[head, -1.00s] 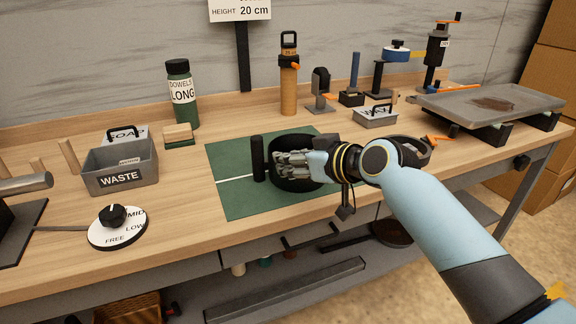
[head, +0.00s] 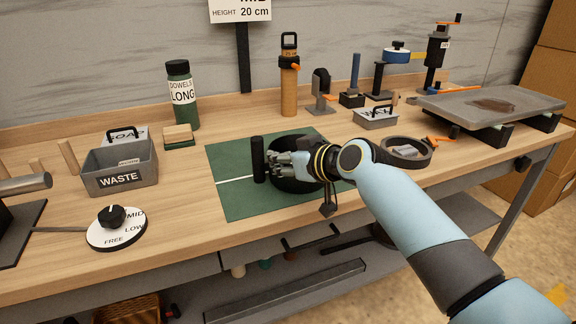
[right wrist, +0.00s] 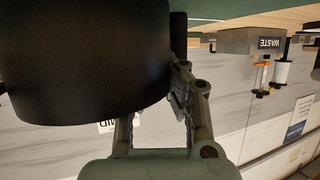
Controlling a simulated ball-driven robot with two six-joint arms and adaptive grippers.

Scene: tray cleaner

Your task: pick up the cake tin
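The cake tin appears to be the round black tin (head: 290,183) on the green mat (head: 235,200). An upright black post (head: 257,160) stands at its left side. My right gripper (head: 276,164) reaches over the tin from the right, with its fingertips close to the post. In the right wrist view the tin (right wrist: 85,60) looms large and dark, and hides part of one finger. The right gripper's fingers (right wrist: 160,100) stand apart there. I cannot tell whether they touch the tin or post. My left gripper is not in view.
A grey WASTE bin (head: 120,168) and a dial (head: 115,228) are on the left. A round grey dish (head: 428,152) sits right of the mat, behind my arm. A dowel bottle (head: 182,95) and a brown cylinder (head: 289,85) stand at the back.

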